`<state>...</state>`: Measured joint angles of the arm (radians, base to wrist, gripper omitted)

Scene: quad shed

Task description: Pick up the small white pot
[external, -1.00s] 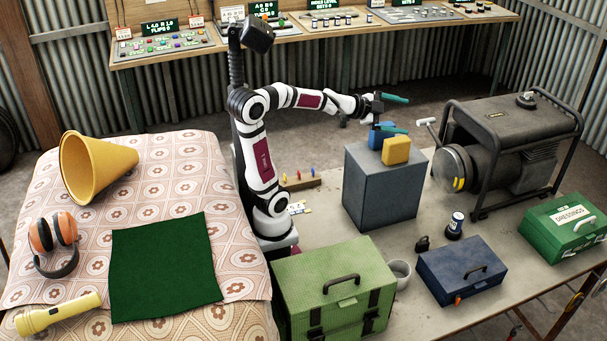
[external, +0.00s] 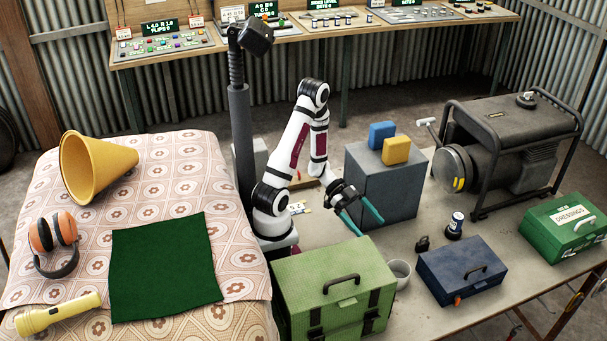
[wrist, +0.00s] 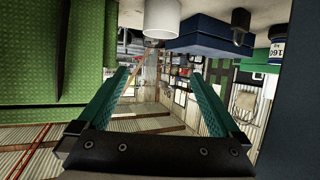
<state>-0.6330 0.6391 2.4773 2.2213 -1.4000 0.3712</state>
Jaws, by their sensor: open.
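The small white pot (external: 400,272) stands on the table between the green case and the dark blue toolbox. In the wrist view the white pot (wrist: 162,18) shows at the top centre, beyond the fingertips and cut by the frame edge. My gripper (external: 367,226) is open and empty, with teal fingers spread. It is above the table, behind and to the left of the pot in the external view, and apart from it. In the wrist view both fingers of my gripper (wrist: 160,78) show with nothing between them.
The green case (external: 335,285) is close on the pot's left, the blue toolbox (external: 465,268) close on its right. A padlock (external: 422,244) and a dark can (external: 456,226) stand behind the toolbox. The grey block (external: 385,190) carries blue and yellow pieces.

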